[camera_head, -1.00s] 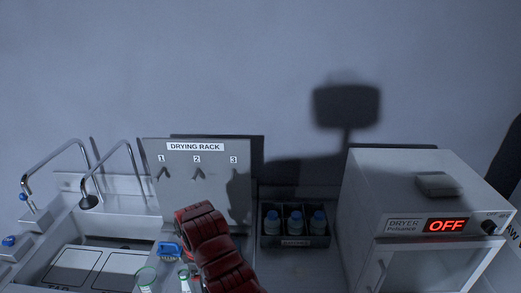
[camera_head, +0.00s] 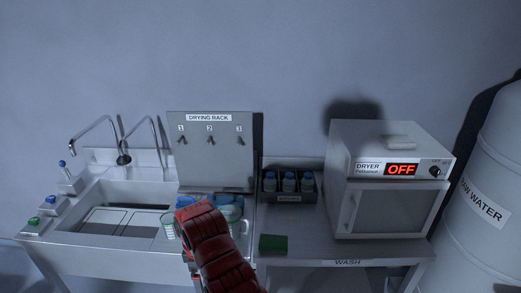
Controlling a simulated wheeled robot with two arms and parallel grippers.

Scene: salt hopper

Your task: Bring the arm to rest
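One of my red arms (camera_head: 212,248) rises from the bottom edge, right of the sink, and bends at its top. Its gripper does not show, and I cannot tell whether it is open or shut. My other arm is not in view. Behind the bend, blue-and-clear labware (camera_head: 228,208) stands on the counter, partly hidden by the arm. A clear beaker-like vessel (camera_head: 169,226) is just left of the arm.
A sink (camera_head: 105,195) with two taps lies left. The drying rack (camera_head: 212,150) has empty hooks 1 to 3. A dark holder (camera_head: 289,198) holds three blue-capped bottles. A green block (camera_head: 273,243) lies on the wash table. The dryer (camera_head: 386,180) reads OFF; a raw water tank (camera_head: 485,185) stands right.

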